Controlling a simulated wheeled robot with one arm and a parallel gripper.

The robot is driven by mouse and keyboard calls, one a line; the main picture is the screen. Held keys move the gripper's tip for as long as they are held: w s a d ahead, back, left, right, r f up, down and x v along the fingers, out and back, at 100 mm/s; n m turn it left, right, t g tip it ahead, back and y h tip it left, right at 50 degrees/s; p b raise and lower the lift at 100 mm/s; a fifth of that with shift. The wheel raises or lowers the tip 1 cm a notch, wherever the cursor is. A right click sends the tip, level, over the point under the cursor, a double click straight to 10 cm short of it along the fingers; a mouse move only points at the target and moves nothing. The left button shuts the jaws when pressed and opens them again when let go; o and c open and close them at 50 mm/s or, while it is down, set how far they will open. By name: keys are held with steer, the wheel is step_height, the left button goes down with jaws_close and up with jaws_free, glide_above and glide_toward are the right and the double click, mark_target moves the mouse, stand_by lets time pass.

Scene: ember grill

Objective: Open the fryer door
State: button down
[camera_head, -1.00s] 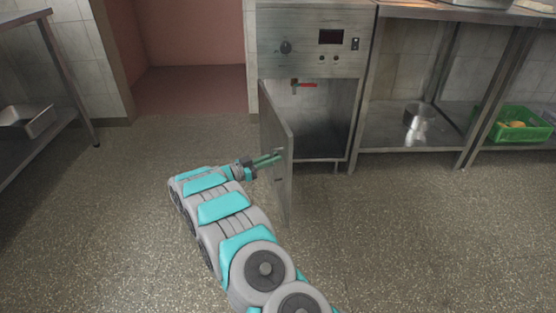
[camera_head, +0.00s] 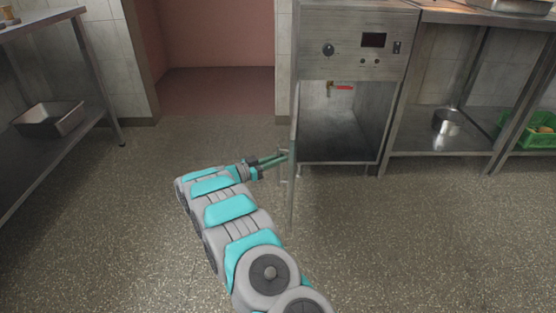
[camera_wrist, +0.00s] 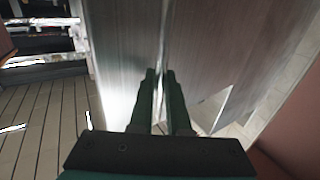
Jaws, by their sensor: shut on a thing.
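The fryer (camera_head: 350,50) is a steel cabinet with a knob and a dark display on its front panel. Its door (camera_head: 291,190) is swung out to the left and shows nearly edge-on, so the inside of the cabinet is exposed. My gripper (camera_head: 282,157) is at the door's outer side, shut on the door handle (camera_head: 287,166). In the wrist view my gripper's two green fingers (camera_wrist: 160,82) are close together around the thin upright handle (camera_wrist: 163,45) in front of the door's steel face (camera_wrist: 125,60).
A red-handled tap (camera_head: 340,87) is inside the cabinet. A steel table with a pot (camera_head: 447,122) and a green crate (camera_head: 543,139) stands right. A steel rack with a pan (camera_head: 48,118) stands left. The floor between is clear.

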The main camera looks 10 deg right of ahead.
steer(key=c, duration=0.9)
jaws_free()
steer(key=v, duration=0.8)
steer(key=shift+d, duration=0.1)
